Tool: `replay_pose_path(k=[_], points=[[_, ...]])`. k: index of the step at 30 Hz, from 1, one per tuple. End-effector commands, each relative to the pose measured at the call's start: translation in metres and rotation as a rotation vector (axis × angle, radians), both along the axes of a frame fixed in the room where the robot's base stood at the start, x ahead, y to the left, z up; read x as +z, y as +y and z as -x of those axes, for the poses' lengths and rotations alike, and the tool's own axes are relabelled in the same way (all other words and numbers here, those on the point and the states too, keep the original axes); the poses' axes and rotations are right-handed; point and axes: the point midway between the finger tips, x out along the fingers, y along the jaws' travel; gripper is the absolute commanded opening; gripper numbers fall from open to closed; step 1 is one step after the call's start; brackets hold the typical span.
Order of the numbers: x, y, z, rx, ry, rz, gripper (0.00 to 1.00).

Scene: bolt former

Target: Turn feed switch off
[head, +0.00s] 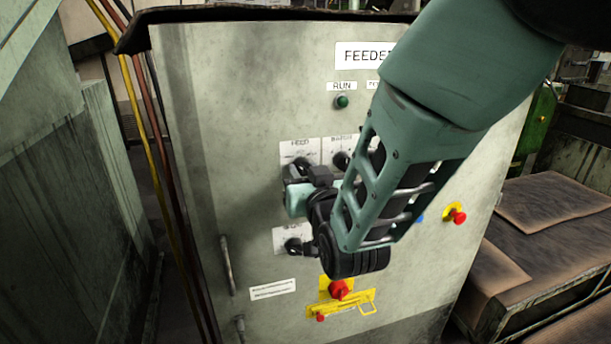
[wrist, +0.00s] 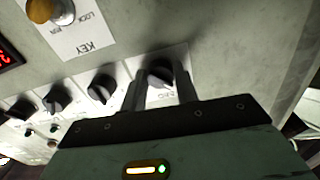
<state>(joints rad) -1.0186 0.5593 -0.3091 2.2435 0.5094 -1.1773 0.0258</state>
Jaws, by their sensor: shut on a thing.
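The feed switch (head: 302,162) is a black rotary knob under the FEED label, at the left of the upper knob row on the cabinet. In the wrist view, the feed switch (wrist: 160,72) sits between my two fingers. My gripper (wrist: 161,87) is shut on it, one finger on each side. The fingers partly hide the knob and its label, so I cannot tell its setting. In the head view, my gripper (head: 301,177) is up against the panel and hides part of the switch.
More black knobs (wrist: 103,88) stand in a row beside the feed switch. A key switch (wrist: 50,10) on a KEY plate is nearby. The feeder cabinet (head: 240,100) also has a green RUN lamp (head: 342,101), a red button (head: 340,289) and a door handle (head: 227,265).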

Motion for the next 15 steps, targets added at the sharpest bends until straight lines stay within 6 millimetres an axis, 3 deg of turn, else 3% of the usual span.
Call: replay_pose_path(k=[15], points=[[-0.0051, -0.0003, -0.0003, -0.001, 0.104, -0.382, 0.07]])
